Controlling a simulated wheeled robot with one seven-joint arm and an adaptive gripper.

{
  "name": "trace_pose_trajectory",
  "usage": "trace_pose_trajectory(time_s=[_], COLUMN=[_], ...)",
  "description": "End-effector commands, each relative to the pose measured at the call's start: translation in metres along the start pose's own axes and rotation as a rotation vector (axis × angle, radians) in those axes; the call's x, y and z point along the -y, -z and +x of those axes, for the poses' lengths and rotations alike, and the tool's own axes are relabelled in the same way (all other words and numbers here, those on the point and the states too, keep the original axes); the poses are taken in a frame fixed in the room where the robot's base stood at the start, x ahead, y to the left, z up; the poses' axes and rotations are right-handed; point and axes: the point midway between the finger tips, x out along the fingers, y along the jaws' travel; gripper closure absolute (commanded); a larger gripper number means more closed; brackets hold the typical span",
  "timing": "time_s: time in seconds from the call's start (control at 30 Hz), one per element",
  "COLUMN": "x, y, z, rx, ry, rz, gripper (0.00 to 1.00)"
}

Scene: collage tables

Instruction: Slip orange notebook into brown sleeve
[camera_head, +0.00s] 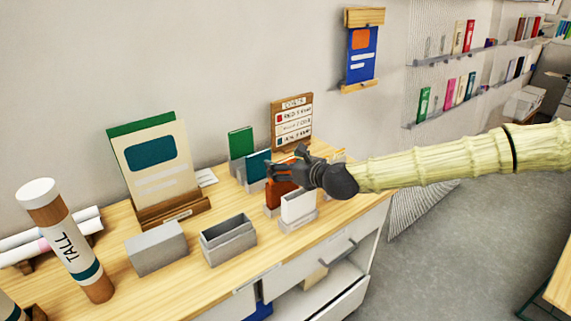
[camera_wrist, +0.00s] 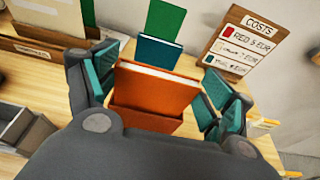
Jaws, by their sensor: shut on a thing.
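The orange notebook (camera_wrist: 158,88) stands upright between the teal-padded fingers of my gripper (camera_wrist: 160,76) in the wrist view, its pale page edge facing up. My gripper is shut on it. A darker orange-brown panel (camera_wrist: 145,121) covers its lower front; it looks like the sleeve or a holder, and I cannot tell how deep the notebook sits. In the head view the notebook (camera_head: 279,194) shows just below my gripper (camera_head: 281,172), partly hidden by the gripper and a white item. No other brown sleeve is clear.
A white item (camera_head: 298,205) stands in a grey holder close in front. An empty grey holder (camera_head: 228,243) and a grey block (camera_head: 156,249) are to the left. Teal (camera_wrist: 158,53) and green (camera_wrist: 165,20) books and a costs sign (camera_wrist: 236,42) stand behind.

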Motion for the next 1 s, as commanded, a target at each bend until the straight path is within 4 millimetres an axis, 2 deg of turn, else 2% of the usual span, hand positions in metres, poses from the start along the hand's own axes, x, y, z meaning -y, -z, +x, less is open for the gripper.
trace_pose_trajectory(time_s=[1.0], x=[0.000], y=[0.030], z=[0.009], rx=[0.000], ry=[0.000], rz=[-0.001], gripper=[0.57])
